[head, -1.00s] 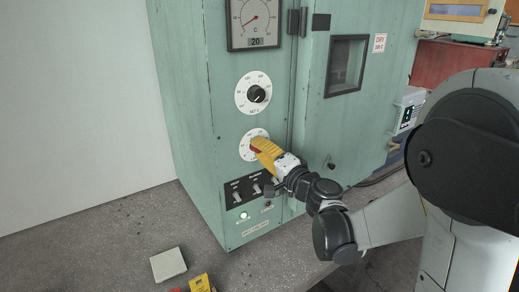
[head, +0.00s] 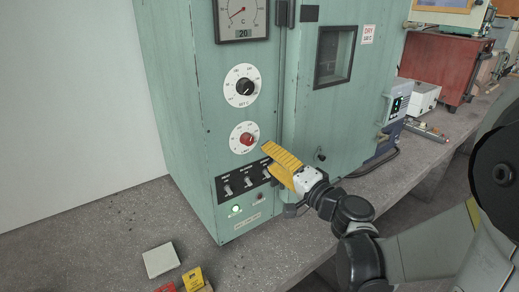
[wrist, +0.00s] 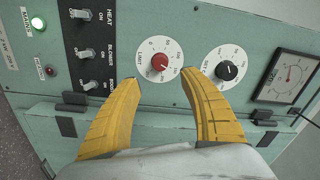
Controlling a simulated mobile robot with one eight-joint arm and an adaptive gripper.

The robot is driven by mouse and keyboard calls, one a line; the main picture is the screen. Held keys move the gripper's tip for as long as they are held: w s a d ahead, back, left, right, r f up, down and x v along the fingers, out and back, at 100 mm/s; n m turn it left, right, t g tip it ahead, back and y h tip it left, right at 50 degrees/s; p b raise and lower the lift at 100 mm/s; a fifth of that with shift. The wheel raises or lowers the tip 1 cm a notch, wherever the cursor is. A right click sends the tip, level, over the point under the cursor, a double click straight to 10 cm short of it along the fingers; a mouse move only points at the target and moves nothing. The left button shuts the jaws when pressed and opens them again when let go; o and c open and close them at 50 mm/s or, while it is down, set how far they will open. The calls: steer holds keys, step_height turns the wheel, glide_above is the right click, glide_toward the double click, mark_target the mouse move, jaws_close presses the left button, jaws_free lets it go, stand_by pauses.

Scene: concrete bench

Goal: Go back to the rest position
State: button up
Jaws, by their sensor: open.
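My gripper (head: 268,160) has yellow fingers and is in front of the green oven cabinet (head: 175,100), just right of and below the red-knobbed dial (head: 243,138). In the wrist view my gripper (wrist: 163,88) is open, with its two fingers spread apart and nothing between them. The red knob (wrist: 159,62) shows beyond the fingertips, apart from them. The black-knobbed dial (head: 240,86) is above the red one. Three toggle switches (head: 247,178) sit on a black panel below, partly behind my gripper in the head view.
A temperature gauge (head: 240,18) is at the cabinet's top, and a green lamp (head: 236,209) is lit low down. A white block (head: 161,260) and a yellow box (head: 193,279) lie on the bench at front left. A red cabinet (head: 440,70) stands at back right.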

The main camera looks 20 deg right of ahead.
steer(key=shift+v, duration=0.95)
steer(key=s+a+f+n+g, duration=0.7)
steer(key=s+a, duration=0.1)
steer(key=a, duration=0.1)
steer(key=s+d+f+n+g+h, duration=0.2)
steer(key=s+d+h, duration=0.3)
steer(key=s, duration=0.5)
steer(key=shift+s+n+g+h, duration=0.2)
steer(key=shift+n+g+h, duration=0.1)
steer(key=shift+n+g, duration=0.45)
steer(key=shift+f, duration=0.15)
